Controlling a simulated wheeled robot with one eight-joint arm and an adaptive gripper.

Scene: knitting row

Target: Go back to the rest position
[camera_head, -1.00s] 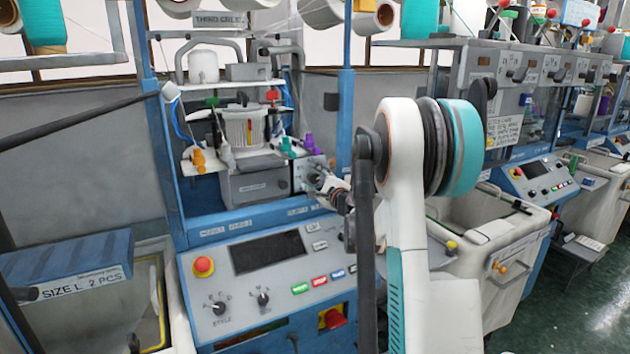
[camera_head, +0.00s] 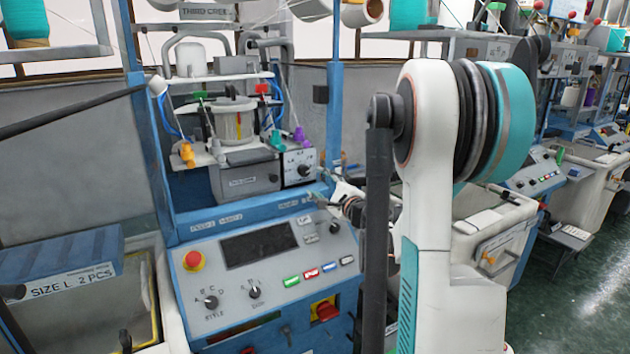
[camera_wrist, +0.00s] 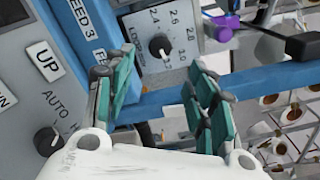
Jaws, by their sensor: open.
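My gripper (camera_head: 330,188) is in front of the right side of the blue knitting machine (camera_head: 265,218), just right of and below its grey box with a round knob (camera_head: 303,170). In the wrist view my gripper (camera_wrist: 162,75) has its green-padded fingers spread apart with nothing between them. The dark dial (camera_wrist: 160,47), with numbers around it, shows beyond the gap and appears apart from the fingers. My white and teal arm hides part of the machine's right side.
The control panel (camera_head: 265,280) has a red stop button (camera_head: 194,260), knobs and coloured buttons. A blue SIZE L box (camera_head: 65,265) is at left. Purple (camera_head: 299,134) and orange (camera_head: 188,154) clips stick out from the machine. Another machine row and green floor (camera_head: 590,290) lie right.

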